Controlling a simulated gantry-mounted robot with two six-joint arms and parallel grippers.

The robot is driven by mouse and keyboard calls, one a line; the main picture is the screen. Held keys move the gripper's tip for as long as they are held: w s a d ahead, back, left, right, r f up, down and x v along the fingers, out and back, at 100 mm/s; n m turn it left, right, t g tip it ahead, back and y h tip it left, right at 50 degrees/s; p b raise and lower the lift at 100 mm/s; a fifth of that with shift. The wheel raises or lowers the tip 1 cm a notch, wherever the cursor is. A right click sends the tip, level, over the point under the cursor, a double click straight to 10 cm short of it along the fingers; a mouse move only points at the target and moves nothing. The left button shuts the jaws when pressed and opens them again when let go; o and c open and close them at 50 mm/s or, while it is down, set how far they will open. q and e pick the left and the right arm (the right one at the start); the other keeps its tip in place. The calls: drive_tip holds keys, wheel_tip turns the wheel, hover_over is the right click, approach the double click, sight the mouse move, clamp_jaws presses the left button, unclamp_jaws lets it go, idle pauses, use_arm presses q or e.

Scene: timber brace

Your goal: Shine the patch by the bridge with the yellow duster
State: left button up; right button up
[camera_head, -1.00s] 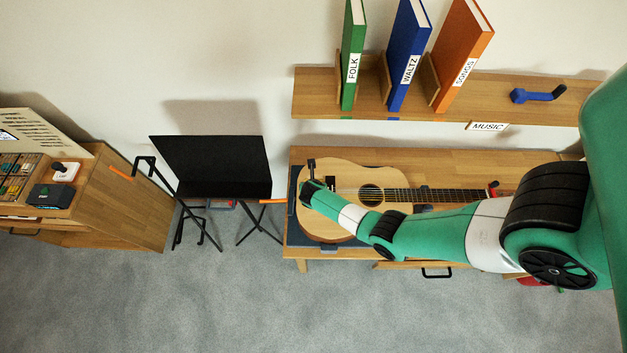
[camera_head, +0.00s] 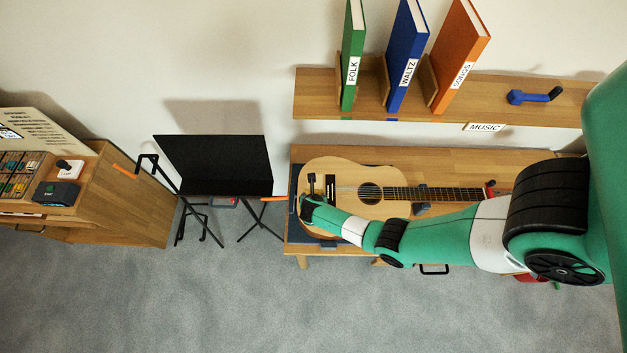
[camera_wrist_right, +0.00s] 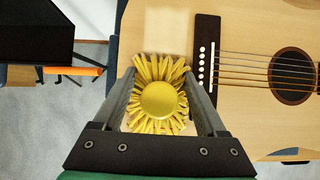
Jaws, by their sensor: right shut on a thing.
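The acoustic guitar (camera_head: 345,212) lies face up on the wooden bench, its neck pointing right. Its dark bridge (camera_wrist_right: 206,55) is left of the sound hole (camera_wrist_right: 292,76). A paler patch (camera_wrist_right: 168,32) shows on the guitar top, left of the bridge in the wrist view. My right gripper (camera_wrist_right: 160,82) is shut on the yellow duster (camera_wrist_right: 158,98), a round head with a fringe. The duster is beside the bridge, its fringe at the patch's near edge. I cannot tell whether it touches the wood. In the head view my right gripper (camera_head: 312,183) hides the duster. My left gripper is out of view.
A black music stand (camera_head: 215,165) is left of the bench (camera_head: 430,156). A shelf (camera_head: 315,95) above holds green, blue and orange books and a blue object (camera_head: 530,97). A wooden cabinet (camera_head: 130,205) stands at far left. Grey floor in front is clear.

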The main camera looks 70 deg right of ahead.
drive_tip(key=shift+w+d, duration=0.2)
drive_tip(key=shift+d, duration=0.5)
drive_tip(key=shift+w+d, duration=0.2)
drive_tip(key=shift+d, duration=0.5)
drive_tip(key=shift+d+b, duration=0.1)
drive_tip(key=shift+b, duration=0.2)
drive_tip(key=shift+w+d+r+b, duration=0.15)
drive_tip(key=shift+w+d, duration=0.1)
drive_tip(key=shift+d, duration=0.45)
drive_tip(key=shift+w+d+f+b, duration=0.1)
drive_tip(key=shift+w+d+b, duration=0.1)
drive_tip(key=shift+d, duration=0.45)
drive_tip(key=shift+w+d+b, duration=0.25)
drive_tip(key=shift+d+b, duration=0.05)
drive_tip(key=shift+d, duration=0.45)
drive_tip(key=shift+w+d+b, duration=0.2)
drive_tip(key=shift+d+b, duration=0.1)
drive_tip(key=shift+d, duration=0.4)
drive_tip(key=shift+a, duration=0.15)
